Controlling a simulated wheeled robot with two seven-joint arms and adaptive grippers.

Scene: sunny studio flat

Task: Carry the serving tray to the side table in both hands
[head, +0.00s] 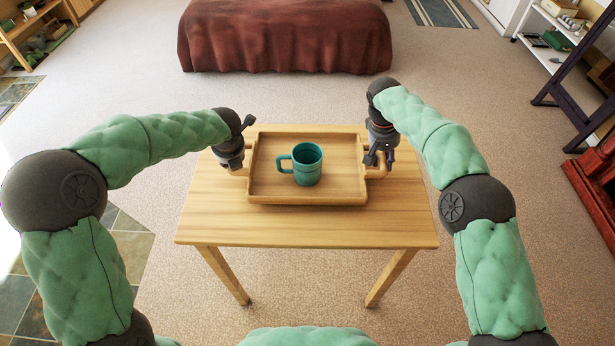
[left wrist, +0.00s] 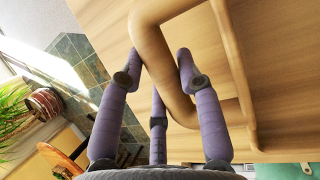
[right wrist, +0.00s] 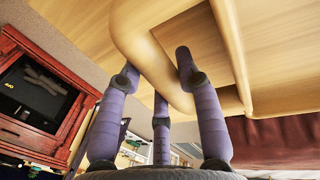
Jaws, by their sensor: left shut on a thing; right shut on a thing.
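The wooden serving tray (head: 262,188) is in the middle of the head view, over the wooden table (head: 210,215). A teal mug (head: 307,165) stands upright in it, with its handle to the left. My left gripper (head: 236,165) is shut on the tray's left handle, which also shows between its purple fingers in the left wrist view (left wrist: 165,65). My right gripper (head: 376,160) is shut on the right handle, seen between the fingers in the right wrist view (right wrist: 150,60). The tray looks level. I cannot tell whether it touches the tabletop.
A bed with a reddish-brown cover (head: 285,35) stands beyond the table. A white shelf cart (head: 560,35) and a dark wooden frame (head: 575,110) are at the right. A wooden shelf (head: 30,35) is at the far left. Carpet around the table is open.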

